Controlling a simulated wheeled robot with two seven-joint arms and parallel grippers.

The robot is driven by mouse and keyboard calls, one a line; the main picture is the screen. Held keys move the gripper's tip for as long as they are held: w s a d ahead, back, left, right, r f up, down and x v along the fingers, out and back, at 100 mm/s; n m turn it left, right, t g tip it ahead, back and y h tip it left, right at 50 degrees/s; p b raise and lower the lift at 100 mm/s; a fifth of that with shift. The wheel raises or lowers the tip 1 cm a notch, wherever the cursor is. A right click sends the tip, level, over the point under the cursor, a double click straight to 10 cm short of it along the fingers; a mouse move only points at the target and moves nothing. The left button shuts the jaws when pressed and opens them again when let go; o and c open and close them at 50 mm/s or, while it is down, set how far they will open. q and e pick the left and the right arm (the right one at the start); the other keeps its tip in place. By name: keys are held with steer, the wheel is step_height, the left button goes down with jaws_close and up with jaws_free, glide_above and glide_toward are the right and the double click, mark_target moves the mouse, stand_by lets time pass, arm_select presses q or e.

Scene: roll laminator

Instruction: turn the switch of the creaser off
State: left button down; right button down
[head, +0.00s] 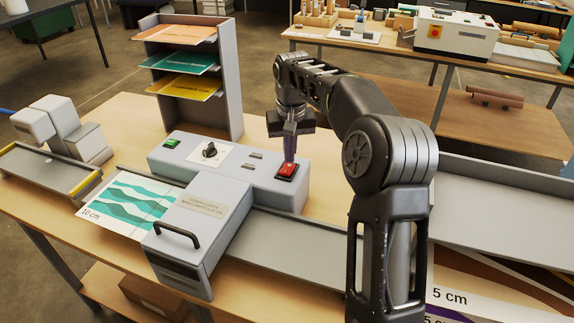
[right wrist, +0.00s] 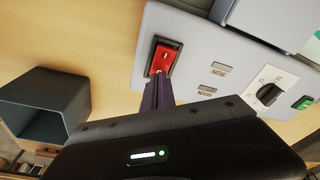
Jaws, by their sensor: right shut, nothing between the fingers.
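The creaser (head: 225,200) is a grey machine on the wooden table with a black dial (head: 210,150), a green button (head: 172,143) and a red rocker switch (head: 287,170). In the right wrist view the red switch (right wrist: 166,58) sits in a black frame near two small plates, one reading RUN. My right gripper (head: 290,155) points down at the switch, shut and empty. In the right wrist view its fingertips (right wrist: 159,76) are at the switch's near edge; whether they touch cannot be told. My left gripper is not in view.
A paper rack (head: 190,75) with coloured sheets stands behind the creaser. A printed sheet (head: 127,203) lies at its left, beside a tray (head: 40,175). A grey tray (head: 500,208) lies to the right. A second bench (head: 400,50) stands behind.

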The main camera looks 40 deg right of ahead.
mark_target(289, 166)
steer(key=shift+r+p, duration=0.65)
steer(key=shift+r, duration=2.3)
